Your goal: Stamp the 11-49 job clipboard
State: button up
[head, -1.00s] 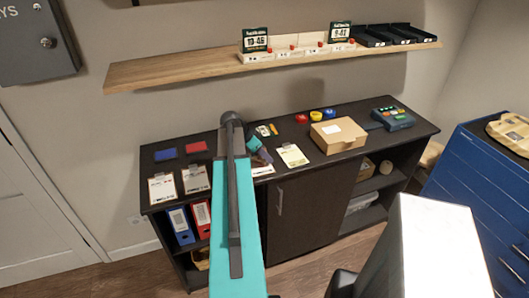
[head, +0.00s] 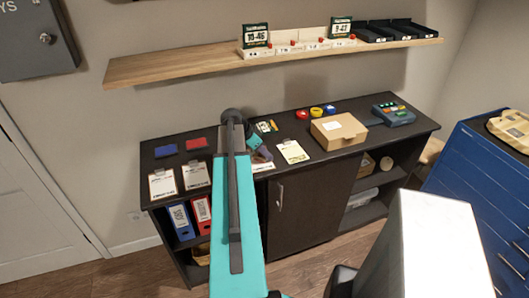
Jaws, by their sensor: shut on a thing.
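Several clipboards with white sheets lie on the dark cabinet top: two at the left, the outer one (head: 163,184) and the inner one (head: 196,176), and one right of my arm (head: 292,152). Another white sheet shows partly under my gripper. Their writing is too small to read, so I cannot tell which is 11-49. My teal arm reaches over the cabinet. My gripper (head: 262,154) is small and partly hidden beside the arm's dark joint, low over the cabinet top. It is shut on what looks like a stamp, hard to make out. Blue (head: 166,151) and red (head: 196,144) pads lie behind the left clipboards.
A wooden shelf (head: 180,68) with number cards hangs above. Bare top shows at the front left of the box.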

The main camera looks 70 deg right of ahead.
jog(key=shift+f+b, duration=0.45)
jog(key=shift+f, duration=0.1)
dwell(1.3)
jog(key=shift+r, duration=0.15)
jog(key=shift+r+p, duration=1.15)
jog(key=shift+r, duration=2.2)
jog(key=shift+w, duration=0.1)
